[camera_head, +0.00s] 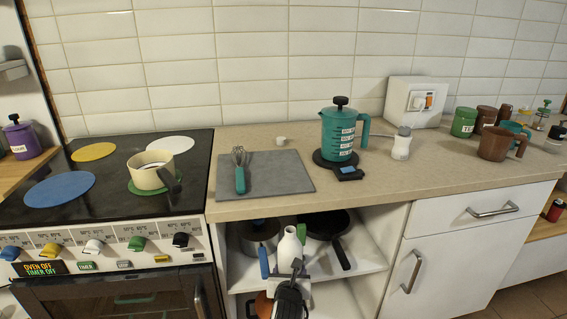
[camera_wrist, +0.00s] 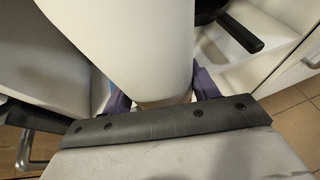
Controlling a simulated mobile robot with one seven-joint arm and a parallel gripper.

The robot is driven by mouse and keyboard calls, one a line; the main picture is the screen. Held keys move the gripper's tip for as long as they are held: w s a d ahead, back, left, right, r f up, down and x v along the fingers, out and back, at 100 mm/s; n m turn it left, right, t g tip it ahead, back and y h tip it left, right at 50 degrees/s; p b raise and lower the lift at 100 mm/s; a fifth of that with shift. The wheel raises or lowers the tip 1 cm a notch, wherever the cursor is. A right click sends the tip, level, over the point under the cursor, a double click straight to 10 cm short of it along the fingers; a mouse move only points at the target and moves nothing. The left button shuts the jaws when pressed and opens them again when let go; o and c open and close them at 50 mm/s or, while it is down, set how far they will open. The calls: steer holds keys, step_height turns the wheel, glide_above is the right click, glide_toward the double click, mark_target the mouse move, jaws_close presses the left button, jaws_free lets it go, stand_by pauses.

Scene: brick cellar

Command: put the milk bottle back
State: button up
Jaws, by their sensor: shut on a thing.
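The white milk bottle (camera_head: 289,248) is upright in the head view, in front of the open shelf below the counter. It fills the upper middle of the wrist view as a large white shape (camera_wrist: 125,40). My gripper (camera_head: 296,268) is shut on the bottle, low on its body. In the wrist view my gripper's fingers (camera_wrist: 160,98) sit on either side of it. I cannot tell whether the bottle's base touches the shelf.
The open shelf (camera_head: 358,262) holds a dark pot (camera_head: 258,232) left of the bottle and a black pan (camera_head: 327,224) right of it, its handle pointing outward. A green-topped item (camera_head: 301,231) stands close behind the bottle. The counter (camera_head: 420,165) is above, with a white cabinet door (camera_head: 440,262) at right.

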steer(key=f, duration=0.1)
steer(key=w+d+f, duration=0.1)
steer(key=f, duration=0.1)
steer(key=d+f, duration=0.1)
steer(key=shift+w+d+f, duration=0.15)
steer(key=shift+w+f, duration=0.1)
steer(key=shift+w, duration=0.2)
